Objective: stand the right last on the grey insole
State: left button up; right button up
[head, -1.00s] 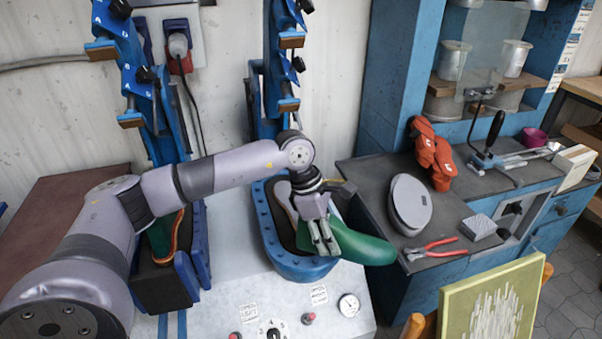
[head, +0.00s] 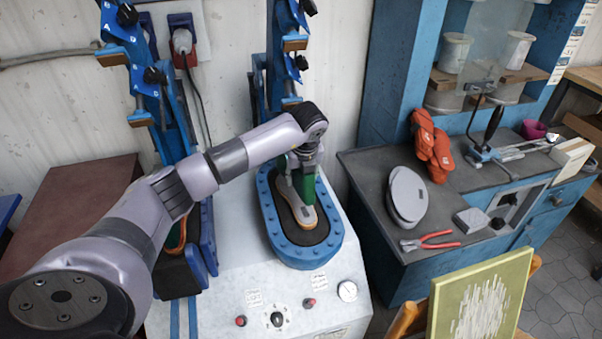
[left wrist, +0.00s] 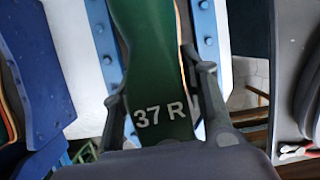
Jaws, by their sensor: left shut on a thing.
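The right last, green and marked "37 R" (left wrist: 150,60), is between the fingers of my left gripper (left wrist: 162,105) in the left wrist view. In the head view, the last (head: 309,187) shows as a narrow green shape under my left gripper (head: 303,160), which points down and is shut on it. The grey insole (head: 304,213), with a tan edge, lies in the right-hand blue oval press bed. The last is over the insole's far part; I cannot tell whether they touch. My right gripper is not in view.
The blue rim (head: 336,242) surrounds the insole, with a blue press column (head: 288,60) behind. The left-hand press (head: 180,278) is partly hidden by my arm. Right, a bench holds a grey oval piece (head: 408,194), red-handled pliers (head: 432,241) and orange gloves (head: 432,147).

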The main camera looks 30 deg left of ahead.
pick_arm(q)
jog(key=shift+d+f+b, duration=0.15)
jog(key=shift+f+b, duration=1.15)
jog(key=shift+f, duration=0.9)
jog(key=shift+f+b, duration=0.3)
jog(key=shift+f, duration=0.05)
jog(key=shift+s+f+b, duration=0.15)
jog(key=shift+f+b, duration=0.1)
jog(key=shift+b, duration=0.05)
jog(key=o, duration=1.3)
jog(key=shift+d, duration=0.1)
jog(key=shift+c, duration=0.2)
jog(key=shift+f, duration=0.1)
